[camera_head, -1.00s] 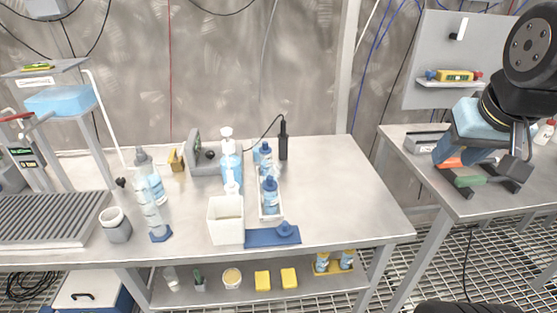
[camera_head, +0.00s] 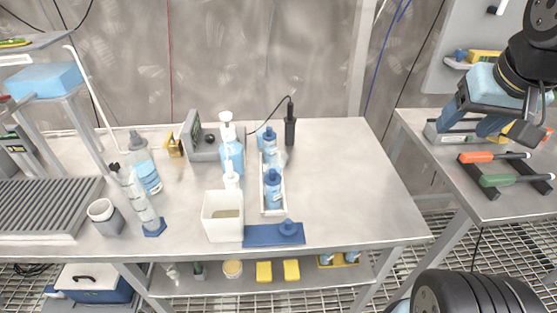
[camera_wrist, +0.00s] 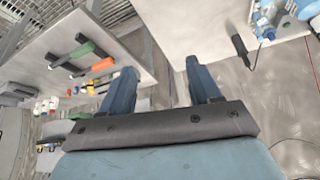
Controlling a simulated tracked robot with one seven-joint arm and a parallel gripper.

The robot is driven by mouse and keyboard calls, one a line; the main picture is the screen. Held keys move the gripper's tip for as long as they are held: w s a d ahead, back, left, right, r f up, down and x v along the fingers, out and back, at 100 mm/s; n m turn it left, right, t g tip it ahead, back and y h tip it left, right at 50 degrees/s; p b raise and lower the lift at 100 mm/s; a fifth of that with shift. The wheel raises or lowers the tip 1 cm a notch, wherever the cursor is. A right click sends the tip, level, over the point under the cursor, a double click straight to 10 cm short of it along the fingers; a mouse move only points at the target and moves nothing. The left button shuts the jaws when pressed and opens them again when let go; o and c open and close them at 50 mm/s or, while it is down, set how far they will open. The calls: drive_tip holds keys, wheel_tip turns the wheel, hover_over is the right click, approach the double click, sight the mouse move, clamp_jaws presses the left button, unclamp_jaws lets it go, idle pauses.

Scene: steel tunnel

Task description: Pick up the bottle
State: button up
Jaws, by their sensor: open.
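Several bottles stand on the middle table; which one the task means I cannot tell. A clear bottle with a grey cap (camera_head: 145,165) stands at the left. A clear blue pump bottle (camera_head: 231,150) stands near the middle. Two blue-capped bottles, a front one (camera_head: 273,188) and a rear one (camera_head: 269,141), stand in or by a narrow white tray (camera_head: 264,207). My gripper (camera_head: 464,130) is open and empty, up at the right by the right-hand table, well away from these bottles. Its two blue fingers also show apart in the wrist view (camera_wrist: 162,75).
A white bin (camera_head: 222,228), a blue tray (camera_head: 262,236) and a clear cylinder (camera_head: 140,200) stand near the front edge. A black upright device (camera_head: 290,125) stands behind. The middle table's right side is clear. Screwdrivers (camera_head: 490,157) lie on a rack on the right table.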

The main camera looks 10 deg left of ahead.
drive_tip(key=shift+o, duration=0.9)
drive_tip(key=w+a+f+m+g+y, duration=0.1)
drive_tip(key=w+a+f+g, duration=0.3)
drive_tip(key=w, duration=0.3)
drive_tip(key=shift+w+a+f+y, duration=0.15)
drive_tip(key=shift+w+a+y, duration=0.15)
drive_tip(key=shift+a, duration=0.45)
drive_tip(key=m+g+y, duration=0.7)
drive_tip(key=g+y, duration=0.5)
drive_tip(key=y, duration=0.1)
approach(270, 168)
drive_tip(key=v, duration=0.3)
drive_tip(key=shift+w+f, duration=0.1)
drive_tip(key=shift+w, duration=0.45)
drive_tip(key=shift+s+a+f+m, duration=0.15)
drive_tip(key=shift+a+m, duration=0.15)
drive_tip(key=shift+a, duration=0.05)
drive_tip(key=x, duration=0.7)
drive_tip(key=shift+s+a, duration=0.1)
drive_tip(key=shift+s+d+x, duration=0.1)
drive_tip(key=shift+s+x, duration=0.05)
drive_tip(key=shift+x, duration=1.25)
drive_tip(key=shift+s+d+x, duration=0.1)
drive_tip(key=shift+s+x, duration=0.05)
drive_tip(key=shift+x, duration=1.3)
drive_tip(key=shift+c, duration=0.3)
